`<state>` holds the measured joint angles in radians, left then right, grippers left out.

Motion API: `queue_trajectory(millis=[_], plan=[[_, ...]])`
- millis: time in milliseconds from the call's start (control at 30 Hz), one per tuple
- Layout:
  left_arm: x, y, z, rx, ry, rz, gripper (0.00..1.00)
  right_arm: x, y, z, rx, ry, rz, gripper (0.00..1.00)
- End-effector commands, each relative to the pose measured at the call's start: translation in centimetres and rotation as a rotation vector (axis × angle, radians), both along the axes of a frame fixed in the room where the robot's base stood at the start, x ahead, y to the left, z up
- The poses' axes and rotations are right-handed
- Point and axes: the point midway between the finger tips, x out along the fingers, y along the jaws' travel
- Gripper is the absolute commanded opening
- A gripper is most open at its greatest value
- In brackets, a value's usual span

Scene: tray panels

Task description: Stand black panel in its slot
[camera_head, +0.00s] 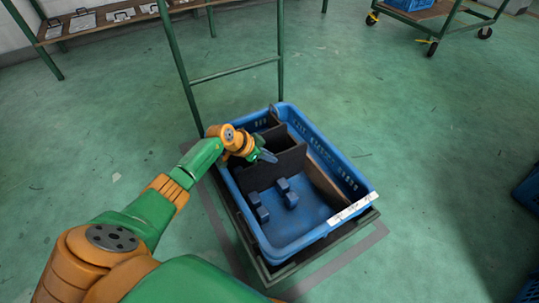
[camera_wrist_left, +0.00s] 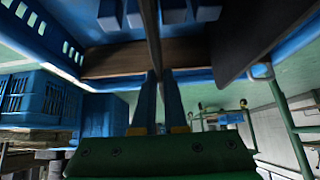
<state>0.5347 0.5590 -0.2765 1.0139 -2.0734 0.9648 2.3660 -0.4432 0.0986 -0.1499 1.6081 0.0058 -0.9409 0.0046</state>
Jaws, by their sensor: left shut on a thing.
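The blue tray (camera_head: 333,221) sits on a low cart. My left gripper (camera_head: 264,156) is over its middle, shut on the top edge of a black panel (camera_head: 277,170). The panel stands roughly upright across the tray; its thin edge also shows between the fingers in the left wrist view (camera_wrist_left: 152,35). Blue slot blocks (camera_head: 287,194) rise from the tray floor on the near side, apart from the panel. I cannot tell whether the panel's lower edge touches the floor. My right gripper is out of view.
Other dark panels (camera_head: 274,136) stand in the far part of the tray. A brown panel (camera_head: 325,182) lines the right wall. The cart's green handle frame (camera_head: 235,73) rises at the back. The near tray floor is clear around the blocks.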

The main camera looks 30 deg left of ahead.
Motion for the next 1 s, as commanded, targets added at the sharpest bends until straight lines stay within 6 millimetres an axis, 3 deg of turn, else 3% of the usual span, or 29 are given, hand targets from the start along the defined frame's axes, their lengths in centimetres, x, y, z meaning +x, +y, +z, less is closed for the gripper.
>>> queue_trajectory(millis=[367, 633, 667, 767, 1000], plan=[[0.0, 0.0, -1.6, -0.001, -0.001, 0.000, 0.00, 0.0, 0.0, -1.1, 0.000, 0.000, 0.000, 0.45], [0.0, 0.0, -1.6, -0.001, -0.001, 0.000, 0.00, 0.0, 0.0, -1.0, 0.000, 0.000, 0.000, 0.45], [0.0, 0.0, -1.6, -0.001, -0.001, 0.000, 0.18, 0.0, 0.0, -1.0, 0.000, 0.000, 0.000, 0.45], [0.0, 0.0, -1.6, -0.001, -0.001, 0.000, 0.45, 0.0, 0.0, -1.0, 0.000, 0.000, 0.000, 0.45], [0.0, 0.0, -1.7, 0.000, 0.000, 0.000, 0.45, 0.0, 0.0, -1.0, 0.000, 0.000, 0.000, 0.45]])
